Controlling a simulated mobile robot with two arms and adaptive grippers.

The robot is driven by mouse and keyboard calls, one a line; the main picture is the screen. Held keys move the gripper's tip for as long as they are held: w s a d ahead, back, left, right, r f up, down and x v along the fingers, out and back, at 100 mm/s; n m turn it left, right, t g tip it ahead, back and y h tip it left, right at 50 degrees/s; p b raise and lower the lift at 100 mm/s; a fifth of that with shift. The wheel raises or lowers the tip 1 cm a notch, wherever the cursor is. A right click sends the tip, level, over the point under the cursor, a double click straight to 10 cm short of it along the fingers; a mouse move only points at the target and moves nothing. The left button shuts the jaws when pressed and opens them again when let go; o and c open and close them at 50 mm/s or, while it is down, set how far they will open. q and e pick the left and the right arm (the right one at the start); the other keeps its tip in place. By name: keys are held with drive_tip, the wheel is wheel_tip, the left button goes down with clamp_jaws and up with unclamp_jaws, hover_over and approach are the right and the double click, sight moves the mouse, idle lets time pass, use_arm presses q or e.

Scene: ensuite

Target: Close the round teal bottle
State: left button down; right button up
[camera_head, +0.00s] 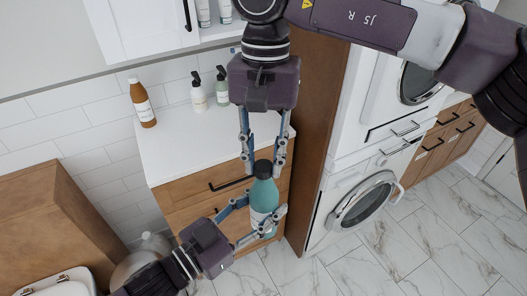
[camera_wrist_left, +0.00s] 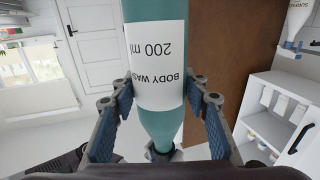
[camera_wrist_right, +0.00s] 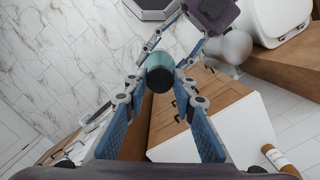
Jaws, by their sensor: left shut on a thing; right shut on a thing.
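The round teal bottle (camera_head: 265,192) is upright in front of the wooden drawers in the head view, with a dark cap (camera_head: 263,167) on its top end. My left gripper (camera_head: 262,210) is shut on the bottle's body from below left. In the left wrist view the teal body (camera_wrist_left: 165,122) with its white body wash label sits between the fingers. My right gripper (camera_head: 263,171) comes down from above and is shut on the dark cap. In the right wrist view the cap (camera_wrist_right: 160,80) shows end-on between the fingertips. Whether the cap is fully seated is hidden.
A white counter (camera_head: 190,140) behind holds a brown bottle (camera_head: 143,103) and two pump bottles (camera_head: 198,93). A washing machine (camera_head: 362,203) stands to the right. A toilet (camera_head: 60,284) is at lower left. The tiled floor (camera_head: 430,240) at right is clear.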

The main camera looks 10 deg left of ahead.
drive_tip(key=shift+f, duration=0.6)
idle(0.6)
